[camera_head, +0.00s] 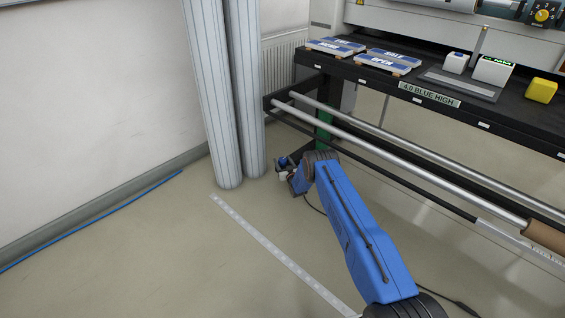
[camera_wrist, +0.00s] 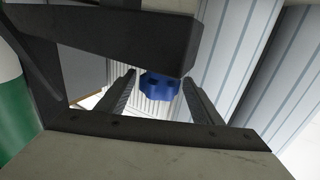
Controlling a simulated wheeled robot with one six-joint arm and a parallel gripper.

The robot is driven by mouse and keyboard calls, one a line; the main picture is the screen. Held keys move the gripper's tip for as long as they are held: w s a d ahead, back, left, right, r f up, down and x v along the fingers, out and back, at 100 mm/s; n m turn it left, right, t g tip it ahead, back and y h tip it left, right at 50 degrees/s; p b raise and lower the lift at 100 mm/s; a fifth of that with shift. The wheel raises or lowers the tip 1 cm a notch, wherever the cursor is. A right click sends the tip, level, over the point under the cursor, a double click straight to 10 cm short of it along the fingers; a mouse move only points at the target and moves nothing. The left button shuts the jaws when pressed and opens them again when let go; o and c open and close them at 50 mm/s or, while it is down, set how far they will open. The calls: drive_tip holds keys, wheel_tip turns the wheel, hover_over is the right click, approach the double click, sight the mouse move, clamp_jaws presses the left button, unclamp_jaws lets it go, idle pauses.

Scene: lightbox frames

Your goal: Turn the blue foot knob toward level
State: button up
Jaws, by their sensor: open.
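The blue foot knob (camera_wrist: 160,86) has a lobed rim and shows in the wrist view just under a dark beam. My gripper (camera_wrist: 159,78) is open, with one finger on either side of the knob in the picture. I cannot tell whether the fingertips reach around it or stop short, and no contact is visible. In the head view my gripper (camera_head: 284,165) is low near the machine's left end, by a green leg (camera_head: 323,128). The knob cannot be made out there.
Striped rolls (camera_head: 229,95) stand upright left of my gripper. Metal rails (camera_head: 400,150) run along the machine's front. The black table (camera_head: 330,68) carries signs and a yellow block (camera_head: 541,90), with a "4.0 BLUE HIGH" label (camera_head: 429,95). A pale strip (camera_head: 270,245) crosses open floor.

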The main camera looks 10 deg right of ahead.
drive_tip(key=shift+w, duration=0.2)
drive_tip(key=c, duration=1.1)
drive_tip(key=shift+o, duration=0.2)
drive_tip(key=shift+y, duration=0.3)
drive_tip(key=n+g+y, duration=0.1)
drive_tip(key=n+y, duration=0.1)
drive_tip(key=y, duration=0.1)
drive_tip(key=shift+d+n+y, duration=0.1)
drive_tip(key=shift+n+y, duration=0.2)
drive_tip(key=shift+n, duration=0.1)
drive_tip(key=n+g+y, duration=0.3)
drive_tip(key=y, duration=0.1)
drive_tip(key=shift+f+n+y, duration=0.1)
drive_tip(key=shift+n+y, duration=0.2)
drive_tip(key=shift+a+n+g+y, duration=0.2)
drive_tip(key=shift+n+g+y, duration=0.1)
drive_tip(key=shift+g+y, duration=0.15)
drive_tip(key=shift+n+g+y, duration=1.05)
drive_tip(key=shift+n+g, duration=0.05)
drive_tip(key=shift+g, duration=0.35)
